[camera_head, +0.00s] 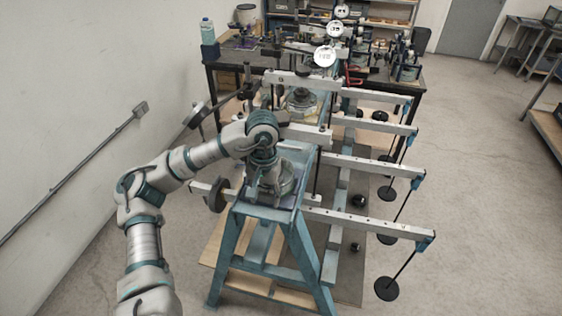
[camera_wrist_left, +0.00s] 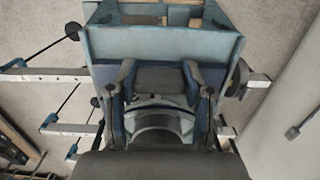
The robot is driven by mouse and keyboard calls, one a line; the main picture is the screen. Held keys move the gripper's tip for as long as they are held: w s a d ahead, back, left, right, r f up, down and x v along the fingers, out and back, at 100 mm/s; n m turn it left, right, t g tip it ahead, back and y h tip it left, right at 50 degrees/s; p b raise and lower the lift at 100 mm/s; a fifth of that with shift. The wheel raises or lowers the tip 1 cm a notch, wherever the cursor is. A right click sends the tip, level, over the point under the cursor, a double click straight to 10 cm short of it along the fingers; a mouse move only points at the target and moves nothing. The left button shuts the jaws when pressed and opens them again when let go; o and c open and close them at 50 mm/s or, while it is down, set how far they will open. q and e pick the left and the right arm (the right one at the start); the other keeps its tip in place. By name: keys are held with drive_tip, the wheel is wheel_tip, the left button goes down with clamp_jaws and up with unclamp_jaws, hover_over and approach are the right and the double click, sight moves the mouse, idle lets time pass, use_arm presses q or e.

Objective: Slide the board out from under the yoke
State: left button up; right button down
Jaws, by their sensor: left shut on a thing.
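My left gripper (camera_head: 266,190) reaches down over the near end of the teal lever frame (camera_head: 262,222). In the left wrist view, its two fingers (camera_wrist_left: 158,68) are closed on the sides of a dark slate-blue piece, which I take to be the near end of the board (camera_wrist_left: 160,78). It lies at the frame's teal end plate (camera_wrist_left: 160,45). My arm and gripper hide most of the board in the head view. I cannot clearly make out the yoke; the wrist hides the area around it. My right gripper is not in view.
Several pale lever beams (camera_head: 370,222) stick out right from the frame, with black disc weights (camera_head: 387,289) hanging from their ends. A wall with a rail (camera_head: 70,192) stands left. A cluttered workbench (camera_head: 425,85) is behind.

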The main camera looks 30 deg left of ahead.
sight(260, 217)
use_arm(q)
drive_tip(key=shift+o, duration=0.6)
drive_tip(key=shift+s+d+f+g, duration=0.15)
drive_tip(key=shift+s+g, duration=0.1)
drive_tip(key=shift+s, duration=0.3)
drive_tip(key=shift+s+d+f+g, duration=0.1)
drive_tip(key=shift+s+f+g, duration=0.1)
drive_tip(key=shift+s, duration=0.35)
drive_tip(key=shift+s+d+f+g, duration=0.15)
drive_tip(key=shift+s+g, duration=0.1)
drive_tip(key=shift+s, duration=0.3)
drive_tip(key=shift+o, duration=0.3)
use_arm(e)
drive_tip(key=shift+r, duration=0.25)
use_arm(q)
drive_tip(key=shift+o, duration=0.2)
drive_tip(key=o, duration=0.7)
drive_tip(key=shift+a, duration=0.15)
drive_tip(key=shift+r+p, duration=0.2)
drive_tip(key=shift+p, duration=0.1)
wheel_tip(260, 217, up, 7)
drive_tip(key=p, duration=0.7)
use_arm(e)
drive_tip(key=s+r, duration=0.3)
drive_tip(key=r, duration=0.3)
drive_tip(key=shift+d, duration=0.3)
